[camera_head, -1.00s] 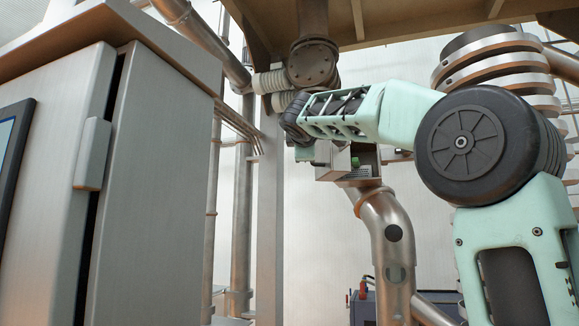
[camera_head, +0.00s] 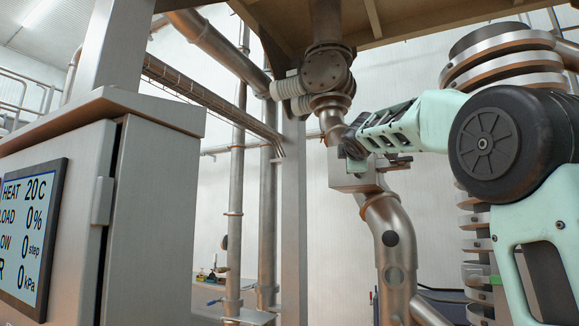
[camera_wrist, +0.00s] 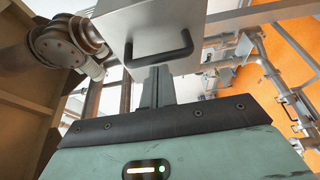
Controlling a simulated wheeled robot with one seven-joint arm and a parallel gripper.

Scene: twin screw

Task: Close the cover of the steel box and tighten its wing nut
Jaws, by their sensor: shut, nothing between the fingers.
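The steel box (camera_head: 350,182) is a small grey metal box among the pipes in the head view, partly hidden by the end of my arm. In the wrist view, a pale steel panel of the box (camera_wrist: 185,22) carries a black bar handle (camera_wrist: 160,56). My gripper (camera_wrist: 157,72) is shut and empty, its fingertips close to the handle; I cannot tell whether they touch it. In the head view the fingers cannot be made out. I cannot tell how far the cover is closed. The wing nut cannot be made out in either view.
A large control cabinet (camera_head: 150,220) with a display (camera_head: 30,230) fills the left of the head view. A bent steel pipe (camera_head: 395,245) runs below the box, and a flanged pipe (camera_head: 326,70) stands above it. A ringed column (camera_head: 500,52) is at the right.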

